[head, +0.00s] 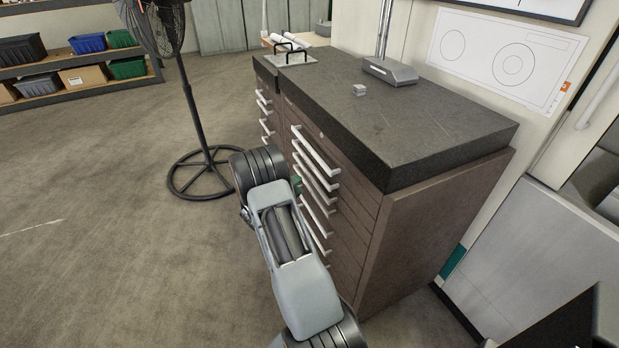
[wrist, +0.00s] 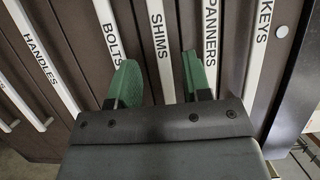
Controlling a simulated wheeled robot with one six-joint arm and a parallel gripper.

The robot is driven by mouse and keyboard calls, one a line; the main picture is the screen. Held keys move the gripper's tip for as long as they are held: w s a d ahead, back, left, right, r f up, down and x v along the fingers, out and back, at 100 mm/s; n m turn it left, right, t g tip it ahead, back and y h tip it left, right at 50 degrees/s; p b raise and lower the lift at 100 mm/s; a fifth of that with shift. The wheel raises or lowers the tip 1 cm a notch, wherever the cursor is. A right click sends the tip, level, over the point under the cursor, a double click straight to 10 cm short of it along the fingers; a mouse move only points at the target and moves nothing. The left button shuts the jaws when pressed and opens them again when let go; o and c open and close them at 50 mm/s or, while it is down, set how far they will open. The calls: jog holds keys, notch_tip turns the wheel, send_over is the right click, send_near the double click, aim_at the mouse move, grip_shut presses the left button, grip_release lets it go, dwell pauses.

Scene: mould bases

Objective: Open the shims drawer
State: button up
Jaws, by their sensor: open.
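The shims drawer's white handle (wrist: 160,48), labelled SHIMS, runs down the wrist view between the two green fingers of my gripper (wrist: 160,82). The fingers are apart, one on each side of this handle, with a gap on both sides. The left finger overlaps the lower part of the bolts handle (wrist: 109,28). The right finger is close to the spanners handle (wrist: 210,45). The lower end of the shims handle is hidden behind the gripper body. In the head view only a bit of green finger (head: 297,185) shows past my arm. The drawer fronts look flush.
The drawer cabinet (head: 430,225) has a dark top (head: 400,120) carrying a small block (head: 359,90) and a grey stand base (head: 389,72). A pedestal fan (head: 195,105) stands left of it. The floor (head: 90,220) to the left is open. The keys handle (wrist: 264,50) is at right.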

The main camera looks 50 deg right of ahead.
aim_at(309, 177)
jog(key=shift+d, duration=3.6)
grip_shut()
